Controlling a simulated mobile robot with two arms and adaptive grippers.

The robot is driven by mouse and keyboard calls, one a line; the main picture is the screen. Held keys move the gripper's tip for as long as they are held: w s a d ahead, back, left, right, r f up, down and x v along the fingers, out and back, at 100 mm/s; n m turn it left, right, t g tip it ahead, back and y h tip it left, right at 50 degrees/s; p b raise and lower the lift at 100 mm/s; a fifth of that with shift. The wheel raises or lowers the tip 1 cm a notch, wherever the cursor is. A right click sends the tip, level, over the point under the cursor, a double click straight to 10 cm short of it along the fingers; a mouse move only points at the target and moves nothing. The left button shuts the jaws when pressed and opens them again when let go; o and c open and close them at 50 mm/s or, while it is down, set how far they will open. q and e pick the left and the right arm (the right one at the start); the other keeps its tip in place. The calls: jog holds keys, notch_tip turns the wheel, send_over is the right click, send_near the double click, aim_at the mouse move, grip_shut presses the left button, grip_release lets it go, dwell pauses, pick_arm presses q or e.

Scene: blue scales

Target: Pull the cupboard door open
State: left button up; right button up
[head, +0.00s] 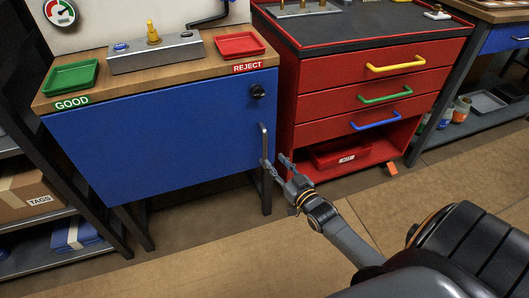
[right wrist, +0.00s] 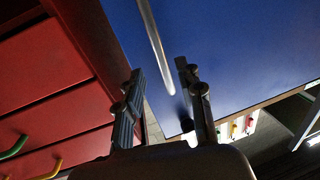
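The blue cupboard door (head: 165,140) is shut under the wooden top in the head view. Its grey vertical bar handle (head: 264,142) is at the door's right edge, below a black knob (head: 257,91). My right gripper (head: 276,165) is open near the handle's lower end. In the right wrist view, the handle (right wrist: 155,45) appears between the two spread fingers (right wrist: 163,92), with the blue door (right wrist: 235,50) behind. I cannot tell whether the fingers touch the handle. My left gripper is not in view.
A red drawer cabinet (head: 345,98) stands close at the right of the cupboard, with coloured drawer handles and an open lower bay. Shelves with a cardboard box (head: 28,190) are at the left. The floor (head: 190,268) before the door is clear.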

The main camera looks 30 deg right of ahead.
aim_at(266, 151)
jog(key=w+b, duration=0.1)
jog(key=w, duration=0.5)
jog(key=shift+w+d+f, duration=0.1)
jog(key=shift+w, duration=0.1)
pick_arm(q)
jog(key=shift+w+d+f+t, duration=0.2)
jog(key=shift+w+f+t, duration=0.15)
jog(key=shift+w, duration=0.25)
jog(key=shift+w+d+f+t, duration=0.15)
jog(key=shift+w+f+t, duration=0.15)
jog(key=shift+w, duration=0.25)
pick_arm(e)
jog(key=shift+w, duration=0.6)
grip_shut()
